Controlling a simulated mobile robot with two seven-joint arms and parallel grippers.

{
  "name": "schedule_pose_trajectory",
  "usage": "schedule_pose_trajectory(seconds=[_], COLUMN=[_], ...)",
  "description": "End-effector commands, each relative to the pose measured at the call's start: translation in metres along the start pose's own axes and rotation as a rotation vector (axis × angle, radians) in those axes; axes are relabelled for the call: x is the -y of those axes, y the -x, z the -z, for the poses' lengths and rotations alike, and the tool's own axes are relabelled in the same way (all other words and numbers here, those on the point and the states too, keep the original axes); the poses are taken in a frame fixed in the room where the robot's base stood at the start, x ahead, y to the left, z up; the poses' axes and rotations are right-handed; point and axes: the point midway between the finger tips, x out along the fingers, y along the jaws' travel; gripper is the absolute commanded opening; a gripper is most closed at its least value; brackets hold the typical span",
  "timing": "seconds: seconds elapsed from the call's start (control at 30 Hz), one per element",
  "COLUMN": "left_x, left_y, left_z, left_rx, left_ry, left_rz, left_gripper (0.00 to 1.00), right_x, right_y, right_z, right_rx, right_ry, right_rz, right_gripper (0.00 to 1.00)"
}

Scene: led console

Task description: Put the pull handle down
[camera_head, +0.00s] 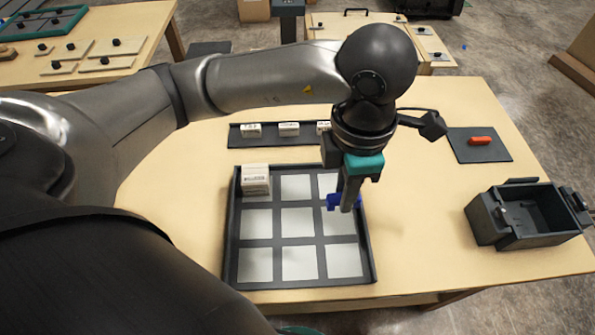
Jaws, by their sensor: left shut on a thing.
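My left gripper (347,200) reaches in from the upper left and points down over the right column of the tray. It is shut on a small blue piece, the pull handle (334,200), which shows at both sides of the fingers. The black-rimmed tray (371,262) has a grid of pale square cells. The handle is over the upper right part of this grid; I cannot tell whether it touches the tray. A white block (256,179) stands in the tray's upper left cell. My right gripper is not in view.
A dark rack (270,141) with several white blocks lies behind the tray. At right are a dark pad (495,152) with a red piece (480,140) and an open dark bin (487,222). The tabletop (425,230) between tray and bin is clear.

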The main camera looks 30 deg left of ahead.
Motion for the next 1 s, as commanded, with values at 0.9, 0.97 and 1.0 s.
schedule_pose_trajectory(seconds=[0.9,0.97,1.0], left_x=[0.005,0.004,0.004], left_y=[-0.095,-0.108,-0.116], left_z=[0.0,-0.001,-0.001], left_rx=[-0.007,-0.006,-0.006], left_ry=[0.331,0.331,0.331], left_rz=[-0.011,-0.011,-0.012], left_gripper=[0.0,0.0,0.0], right_x=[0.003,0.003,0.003], right_y=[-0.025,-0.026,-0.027], right_z=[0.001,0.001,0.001], right_rx=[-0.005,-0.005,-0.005], right_ry=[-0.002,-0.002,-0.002], right_rz=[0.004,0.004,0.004], right_gripper=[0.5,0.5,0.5])
